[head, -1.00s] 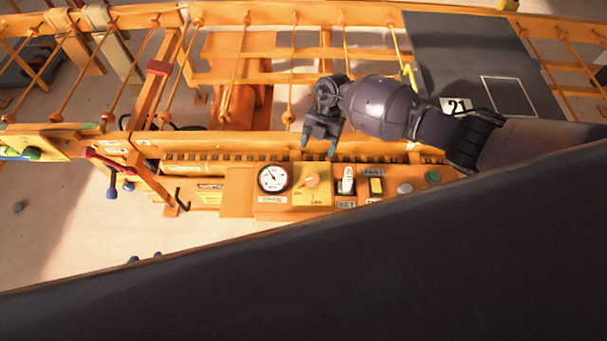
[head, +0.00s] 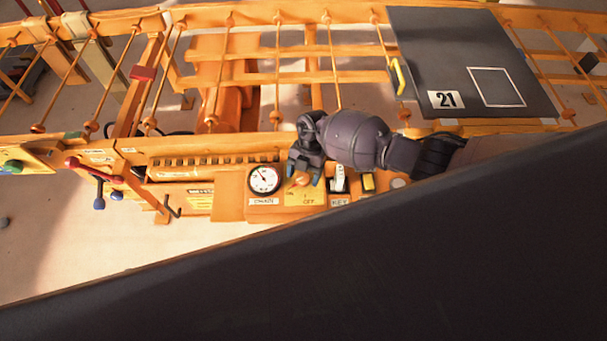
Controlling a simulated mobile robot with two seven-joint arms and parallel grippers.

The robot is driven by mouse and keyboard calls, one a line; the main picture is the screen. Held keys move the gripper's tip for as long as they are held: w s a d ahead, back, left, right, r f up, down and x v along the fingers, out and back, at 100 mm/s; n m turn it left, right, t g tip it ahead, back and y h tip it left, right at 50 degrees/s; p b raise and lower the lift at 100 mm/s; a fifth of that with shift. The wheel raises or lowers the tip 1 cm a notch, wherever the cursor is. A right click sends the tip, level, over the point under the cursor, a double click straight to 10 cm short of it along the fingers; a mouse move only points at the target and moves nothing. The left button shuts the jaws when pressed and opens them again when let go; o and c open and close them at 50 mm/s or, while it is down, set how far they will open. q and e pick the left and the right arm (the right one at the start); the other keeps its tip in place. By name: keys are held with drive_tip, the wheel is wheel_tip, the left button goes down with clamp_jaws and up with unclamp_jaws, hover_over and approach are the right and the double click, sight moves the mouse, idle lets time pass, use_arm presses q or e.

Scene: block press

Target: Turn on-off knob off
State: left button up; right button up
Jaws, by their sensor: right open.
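The orange on-off knob (head: 301,181) sits on a yellow plate (head: 306,197) on the control panel, with an OFF label below it. My right gripper (head: 304,178) is open, with its blue-tipped fingers on either side of the knob in the picture. The gripper hides part of the knob, and I cannot tell whether the fingers touch it. My left gripper is not in view.
A round white gauge (head: 264,180) is just left of the knob. A white key switch (head: 339,181) and a yellow button (head: 368,182) are to its right. A large dark surface covers the lower right of the view.

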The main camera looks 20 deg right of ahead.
drive_tip(key=shift+f, duration=0.15)
drive_tip(key=c, duration=0.9)
drive_tip(key=shift+n, duration=0.3)
drive_tip(key=n+h+b, duration=0.1)
drive_tip(key=n, duration=0.1)
drive_tip(key=shift+n+g, duration=0.3)
drive_tip(key=shift+n, duration=0.1)
drive_tip(key=n+h+b, duration=0.1)
drive_tip(key=n+h, duration=0.1)
drive_tip(key=n, duration=0.2)
drive_tip(key=shift+a+n+b, duration=0.1)
drive_tip(key=shift+n+b, duration=0.2)
drive_tip(key=shift+b, duration=0.1)
drive_tip(key=n+h, duration=0.1)
drive_tip(key=n, duration=0.1)
drive_tip(key=shift+n+b, duration=0.3)
drive_tip(key=shift+a+n+h+b, duration=0.1)
drive_tip(key=shift+n+h+b, duration=0.3)
drive_tip(key=shift+n, duration=1.2)
